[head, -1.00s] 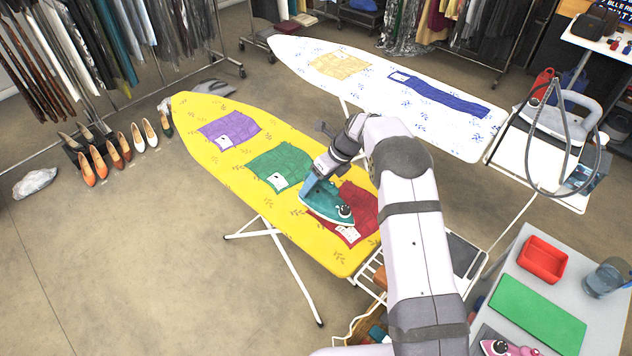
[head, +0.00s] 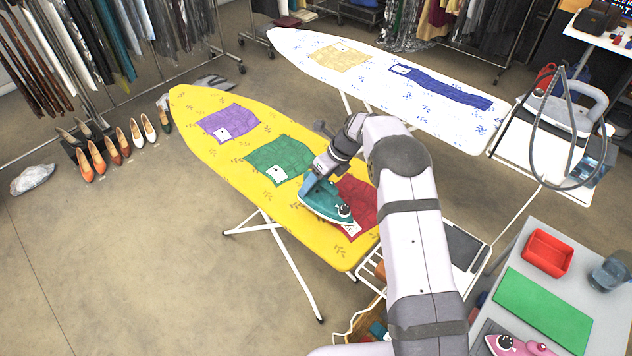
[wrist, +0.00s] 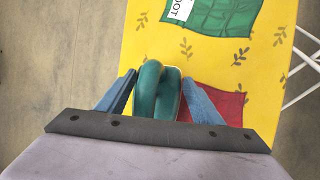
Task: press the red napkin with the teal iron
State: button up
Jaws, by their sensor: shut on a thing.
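The teal iron (head: 322,205) is over the left part of the red napkin (head: 362,199) on the yellow ironing board (head: 335,255). I cannot tell whether its soleplate touches the cloth. My gripper (head: 310,186) is shut on the iron's handle from above. In the wrist view, the blue fingers of my gripper (wrist: 157,96) stand on both sides of the teal handle (wrist: 147,88). A corner of the red napkin (wrist: 229,104) shows there, right of the handle. In the head view, a pale tag lies at the napkin's near edge, and the iron and my arm hide parts of the napkin.
A green napkin (head: 281,158) and a purple napkin (head: 231,122) lie farther along the board. A white ironing board (head: 375,95) stands behind. A grey table (head: 590,300) at the right holds a red tray (head: 547,254) and a pink iron (head: 515,345).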

aim_at(305, 173)
jog(key=shift+n, duration=0.3)
jog(key=a+r+p, duration=0.1)
jog(key=r+p, duration=0.1)
jog(key=s+a+r+p, duration=0.1)
jog(key=r+p, duration=0.3)
jog(key=p, duration=0.1)
jog(key=shift+s+a, duration=0.35)
jog(key=shift+a, duration=0.05)
jog(key=shift+c, duration=0.2)
jog(key=s+a+r+p, duration=0.1)
jog(key=s+a+p, duration=0.1)
jog(key=s+p, duration=0.35)
jog(key=w+d+f+m, duration=0.1)
jog(key=w+m, duration=0.1)
jog(key=w+d+f+m+t+h+p, duration=0.1)
jog(key=w+m, duration=0.1)
jog(key=m, duration=0.1)
jog(key=w+d+f+m+t, duration=0.1)
jog(key=d+m, duration=0.1)
jog(key=shift+w+f+h+p, duration=0.15)
jog(key=shift+w+h+p, duration=0.2)
jog(key=shift+w+h, duration=0.05)
jog(key=shift+w+d+r+m+t+h, duration=0.15)
jog(key=shift+w+d+m+t, duration=0.05)
jog(key=shift+w+m, duration=0.25)
jog(key=shift+w+d+r+m+t+h, duration=0.1)
jog(key=shift+w+d+m+t+h, duration=0.15)
jog(key=shift+m, duration=0.2)
jog(key=shift+w+m, duration=0.15)
jog(key=shift+m, duration=0.25)
